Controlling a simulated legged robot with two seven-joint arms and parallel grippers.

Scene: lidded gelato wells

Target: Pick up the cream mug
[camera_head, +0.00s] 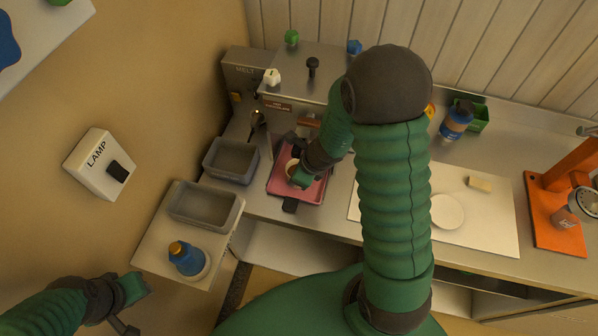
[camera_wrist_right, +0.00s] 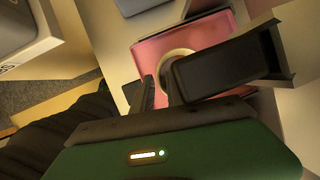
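The cream mug (camera_head: 291,167) stands on a pink tray (camera_head: 313,191) on the counter, mostly hidden by my right gripper. In the right wrist view its pale round rim (camera_wrist_right: 176,60) shows between and behind the two dark fingers. My right gripper (camera_head: 292,160) is down at the mug, with its fingers apart and part of the mug between them. Whether they press on it cannot be told. My left gripper (camera_head: 138,306) is open and empty at the lower left, away from the mug.
Two grey bins (camera_head: 231,160) (camera_head: 205,206) lie left of the pink tray. A blue bottle (camera_head: 186,258) stands on the side shelf. A metal machine (camera_head: 310,78) rises behind the tray. A white board (camera_head: 490,215) and an orange stand (camera_head: 557,214) are to the right.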

